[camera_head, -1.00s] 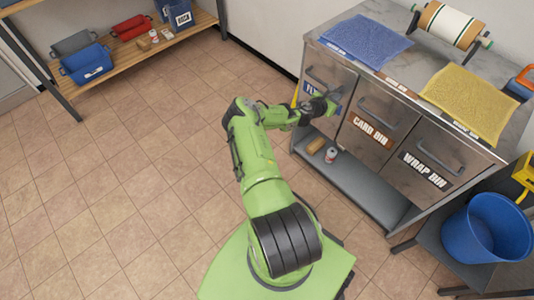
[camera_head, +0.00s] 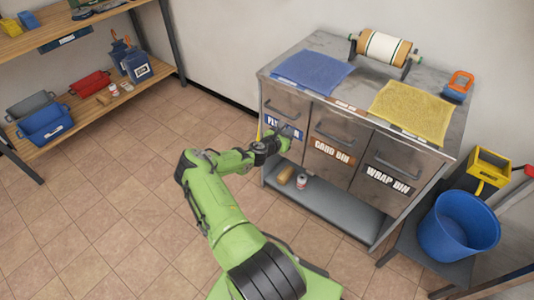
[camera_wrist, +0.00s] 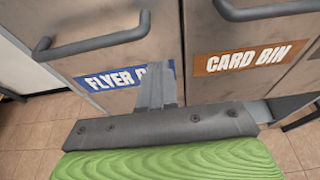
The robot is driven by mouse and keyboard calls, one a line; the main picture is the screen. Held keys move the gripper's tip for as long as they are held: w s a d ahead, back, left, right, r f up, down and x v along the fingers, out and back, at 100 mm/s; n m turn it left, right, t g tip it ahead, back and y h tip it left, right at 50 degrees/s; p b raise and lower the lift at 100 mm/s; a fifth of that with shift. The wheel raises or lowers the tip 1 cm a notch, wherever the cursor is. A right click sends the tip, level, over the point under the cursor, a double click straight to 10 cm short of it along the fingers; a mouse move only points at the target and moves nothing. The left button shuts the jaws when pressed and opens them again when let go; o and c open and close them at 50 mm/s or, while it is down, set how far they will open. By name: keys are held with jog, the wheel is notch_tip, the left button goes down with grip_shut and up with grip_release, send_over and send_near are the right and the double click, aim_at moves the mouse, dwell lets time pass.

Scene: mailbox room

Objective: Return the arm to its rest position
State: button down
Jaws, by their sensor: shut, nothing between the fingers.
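My green arm reaches up from the bottom of the head view toward the metal cabinet (camera_head: 345,150). My gripper (camera_head: 287,132) is in front of the cabinet's left door, at the flyer bin label (camera_head: 284,127). In the wrist view my gripper (camera_wrist: 156,88) has its fingers together and holds nothing. The fingers hide the end of the blue flyer bin label (camera_wrist: 125,77). The card bin label (camera_wrist: 250,57) is to the right. I cannot tell whether the fingertips touch the door.
Bar handles (camera_wrist: 95,43) stick out from the bin fronts. A can (camera_head: 301,181) and a brown item (camera_head: 286,174) lie on the cabinet's lower shelf. A blue bucket (camera_head: 458,226) stands at the right. A wooden shelf unit (camera_head: 90,105) is at the left. Floor between is clear.

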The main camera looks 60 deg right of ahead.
jog(key=p+v, duration=0.1)
jog(key=v, duration=0.7)
jog(key=shift+w+p, duration=0.25)
jog(key=shift+p, duration=0.1)
jog(key=shift+f, duration=0.15)
